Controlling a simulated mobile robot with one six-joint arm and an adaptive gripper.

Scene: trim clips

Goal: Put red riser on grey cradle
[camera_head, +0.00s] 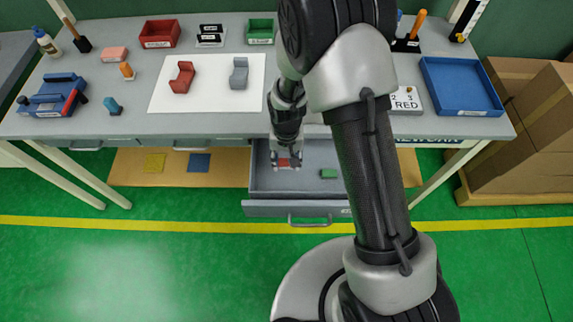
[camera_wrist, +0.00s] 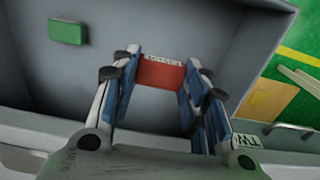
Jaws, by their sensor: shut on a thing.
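My gripper (camera_head: 287,161) reaches down into the open drawer below the table. It is shut on the red riser (camera_wrist: 162,74), a small red block with a white label, seen between the blue finger pads in the wrist view. Only a little of the red riser (camera_head: 284,162) shows in the head view. I cannot tell whether it touches the drawer floor. The grey cradle (camera_head: 239,74) stands on the white sheet (camera_head: 212,90) on the table, up and left of my gripper, and looks empty.
The grey drawer (camera_head: 262,180) also holds a green block (camera_head: 328,173). A red cradle (camera_head: 182,77) stands left on the white sheet. Red (camera_head: 160,34) and green (camera_head: 260,32) bins stand at the back.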

